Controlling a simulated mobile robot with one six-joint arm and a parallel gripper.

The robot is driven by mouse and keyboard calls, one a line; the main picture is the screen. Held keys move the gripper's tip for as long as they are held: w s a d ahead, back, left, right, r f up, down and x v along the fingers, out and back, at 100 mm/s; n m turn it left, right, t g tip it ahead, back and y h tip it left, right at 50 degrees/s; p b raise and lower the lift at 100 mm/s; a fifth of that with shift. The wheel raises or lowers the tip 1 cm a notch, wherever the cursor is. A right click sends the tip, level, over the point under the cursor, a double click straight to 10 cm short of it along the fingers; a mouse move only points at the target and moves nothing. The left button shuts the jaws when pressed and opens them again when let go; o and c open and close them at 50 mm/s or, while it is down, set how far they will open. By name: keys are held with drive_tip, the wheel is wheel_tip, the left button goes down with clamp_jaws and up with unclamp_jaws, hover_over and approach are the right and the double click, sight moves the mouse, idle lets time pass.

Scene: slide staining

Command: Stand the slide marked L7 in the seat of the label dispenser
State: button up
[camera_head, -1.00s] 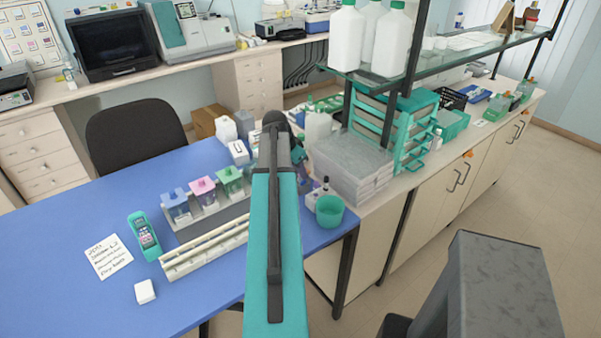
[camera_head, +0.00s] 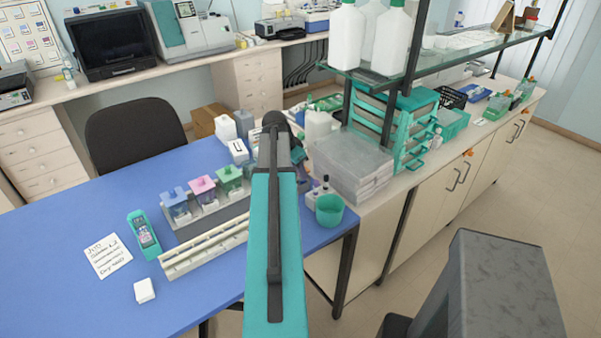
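No slide marked L7 can be made out; any slides are too small to read or hidden. A small white device with a dark marking (camera_head: 238,152) stands at the back of the blue table, left of my arm. It may be the label dispenser, but I cannot tell for sure, and its seat is not clear. My teal and dark arm reaches up the middle of the picture and covers part of the table. My gripper is hidden behind the arm, so its fingers do not show.
A grey rack with blue, pink and green-lidded jars (camera_head: 203,190) stands left of my arm. A long cream rack (camera_head: 205,247), a teal handheld device (camera_head: 144,236), a note (camera_head: 108,256) and a white block (camera_head: 145,290) lie nearer. A teal cup (camera_head: 329,210) stands right. The table's left front is clear.

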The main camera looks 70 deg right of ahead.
drive_tip(key=o, duration=0.5)
drive_tip(key=shift+r, duration=0.1)
drive_tip(key=b+v, duration=0.3)
drive_tip(key=v, duration=1)
drive_tip(key=shift+r+b, duration=0.3)
drive_tip(key=shift+b, duration=0.05)
drive_tip(key=shift+w, duration=0.1)
drive_tip(key=shift+w, duration=0.15)
idle(0.8)
